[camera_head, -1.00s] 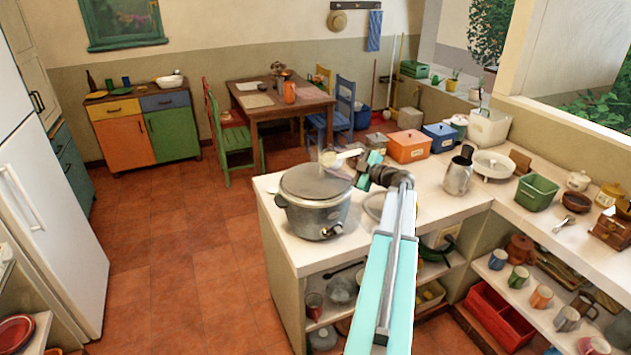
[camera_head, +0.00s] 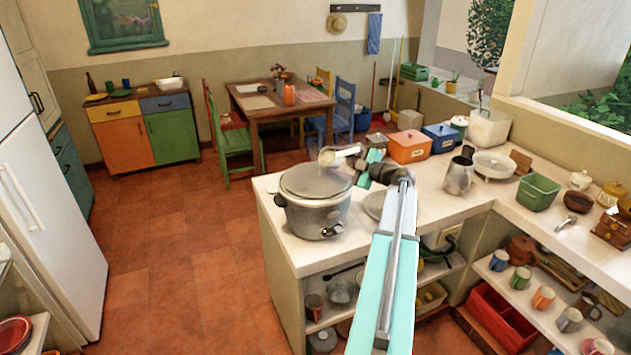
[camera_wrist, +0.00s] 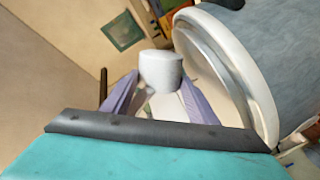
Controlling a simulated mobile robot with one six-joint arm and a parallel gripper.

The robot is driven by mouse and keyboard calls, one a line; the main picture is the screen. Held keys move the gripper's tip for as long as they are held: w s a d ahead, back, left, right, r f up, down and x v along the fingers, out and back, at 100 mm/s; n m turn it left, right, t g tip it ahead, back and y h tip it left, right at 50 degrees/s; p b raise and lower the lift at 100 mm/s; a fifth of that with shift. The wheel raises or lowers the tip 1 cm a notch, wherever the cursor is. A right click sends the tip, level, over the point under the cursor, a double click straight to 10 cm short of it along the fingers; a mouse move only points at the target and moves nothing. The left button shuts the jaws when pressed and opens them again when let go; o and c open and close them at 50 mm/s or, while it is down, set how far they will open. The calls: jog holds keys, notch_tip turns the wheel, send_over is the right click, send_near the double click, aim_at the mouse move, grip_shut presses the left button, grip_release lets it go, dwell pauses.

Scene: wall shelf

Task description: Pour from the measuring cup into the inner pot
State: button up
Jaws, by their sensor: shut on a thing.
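My gripper (camera_head: 357,161) is shut on the small pale measuring cup (camera_head: 337,156), which it holds tilted above the right back edge of the grey cooker (camera_head: 322,218). In the wrist view the cup (camera_wrist: 160,68) seems to be the whitish rounded piece between my fingers (camera_wrist: 160,98). A large pale curved rim fills the right of that view, close by. The cooker stands on the end of the white counter. Its wide round top looks grey; I cannot tell inner pot from lid there. Whether anything flows from the cup is too small to tell.
A plate (camera_head: 378,205) lies beside the cooker, partly behind my arm. A metal jug (camera_head: 458,176), an orange box (camera_head: 409,146) and a blue box (camera_head: 440,137) stand farther right on the counter (camera_head: 420,222). The floor left of the counter is clear.

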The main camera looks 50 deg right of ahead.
jog(key=shift+w+a+r+n+h+b, duration=0.2)
jog(key=shift+n+b, duration=0.55)
jog(key=shift+b, duration=0.95)
jog(key=shift+s+a+r+n+h+b, duration=0.25)
jog(key=shift+n+b, duration=0.5)
jog(key=shift+b, duration=0.95)
jog(key=shift+a+r+n+b, duration=0.1)
jog(key=shift+a+n+b, duration=0.85)
jog(key=shift+b, duration=1)
jog(key=shift+a+r+n+h+b, duration=0.2)
jog(key=shift+a+n, duration=0.25)
jog(key=shift+n, duration=0.35)
jog(key=shift+a+r+n+h+b, duration=0.15)
jog(key=shift+a+n, duration=0.25)
jog(key=shift+n, duration=0.35)
dwell(1.1)
